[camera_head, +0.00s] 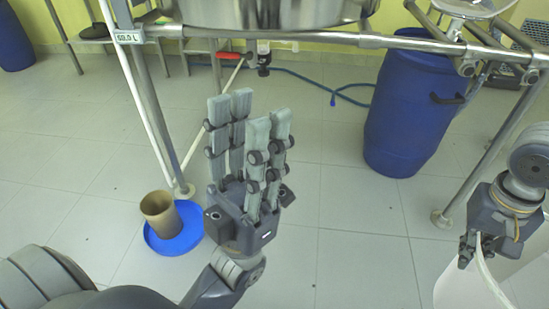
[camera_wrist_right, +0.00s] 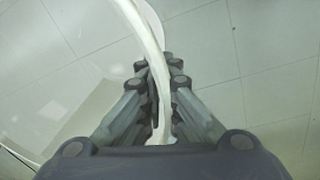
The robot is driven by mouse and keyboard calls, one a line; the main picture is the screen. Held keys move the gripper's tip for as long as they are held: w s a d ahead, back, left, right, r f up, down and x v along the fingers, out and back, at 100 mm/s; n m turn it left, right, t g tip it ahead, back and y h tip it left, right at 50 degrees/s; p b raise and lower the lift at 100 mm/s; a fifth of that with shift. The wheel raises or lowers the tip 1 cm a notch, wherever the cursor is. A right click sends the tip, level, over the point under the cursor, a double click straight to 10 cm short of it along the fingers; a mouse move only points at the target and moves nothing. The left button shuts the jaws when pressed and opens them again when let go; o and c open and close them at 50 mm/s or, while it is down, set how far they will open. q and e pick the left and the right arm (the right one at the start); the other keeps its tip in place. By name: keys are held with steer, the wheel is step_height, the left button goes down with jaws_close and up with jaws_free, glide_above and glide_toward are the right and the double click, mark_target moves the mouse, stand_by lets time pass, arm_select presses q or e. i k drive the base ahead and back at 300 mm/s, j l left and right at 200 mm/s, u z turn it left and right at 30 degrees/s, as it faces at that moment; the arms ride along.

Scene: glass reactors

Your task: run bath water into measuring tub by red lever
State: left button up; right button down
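The steel bath (camera_head: 265,12) is at the top of the head view, cut off by the frame. Below it is a dark outlet valve (camera_head: 263,62) with a red lever (camera_head: 230,56) pointing left. My left gripper (camera_head: 250,115) points up below the valve, its fingers spread and empty, apart from the lever. My right gripper (camera_head: 484,240) is at the right edge. It is shut on the pale rim of a whitish, see-through tub (camera_head: 470,285), which looks like the measuring tub. In the right wrist view the tub's rim (camera_wrist_right: 148,40) runs between the fingers. Most of the tub is out of frame.
A blue drum (camera_head: 415,110) stands at the right. A tan beaker (camera_head: 160,213) stands in a blue dish (camera_head: 180,241) on the floor. A blue hose (camera_head: 335,92) lies behind.

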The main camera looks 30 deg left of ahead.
mark_target(249, 56)
steer(key=i, duration=0.7)
steer(key=i+u, duration=0.1)
steer(key=u, duration=1.05)
